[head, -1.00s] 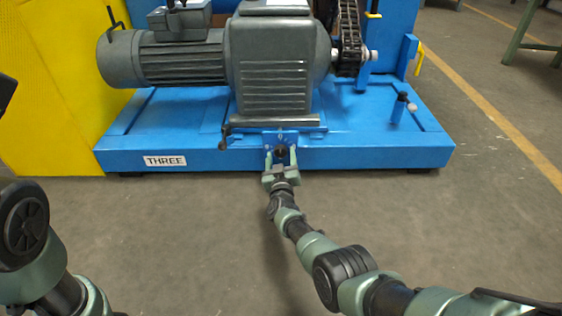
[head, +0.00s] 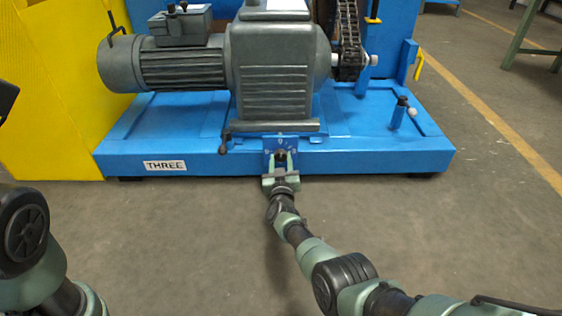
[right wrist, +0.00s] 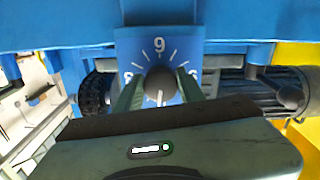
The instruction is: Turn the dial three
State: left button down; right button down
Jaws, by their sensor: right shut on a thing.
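The dial is a dark round knob (right wrist: 159,82) on a blue plate (right wrist: 130,42) with white marks. It also shows on the front of the blue base in the head view (head: 281,154). A digit that reads as 9 in the right wrist view stands above the knob; digits at both sides are partly hidden by the fingers. A white pointer line on the knob points down in that view. My right gripper (head: 282,165) is shut on the knob, one finger on each side. A white label reading THREE (head: 165,166) is left of it. My left gripper is not in view.
The grey motor and gearbox (head: 275,75) stand on the blue base (head: 340,162) above the dial. A dark chain (head: 350,45) is at the right. A small handle (head: 225,143) sticks out left of the plate. The floor in front is clear.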

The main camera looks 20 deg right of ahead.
jog(key=m+b, duration=0.1)
jog(key=m, duration=0.3)
jog(key=shift+a+f, duration=0.1)
jog(key=m+b, duration=0.1)
jog(key=m, duration=0.3)
jog(key=m+b, duration=0.1)
jog(key=m, duration=0.3)
jog(key=shift+a+m, duration=0.15)
jog(key=shift+m, duration=0.15)
jog(key=shift+r+m+b, duration=0.2)
jog(key=shift+m+b, duration=0.25)
jog(key=shift+m, duration=1.45)
jog(key=c, duration=0.9)
grip_release()
jog(key=shift+r, duration=0.15)
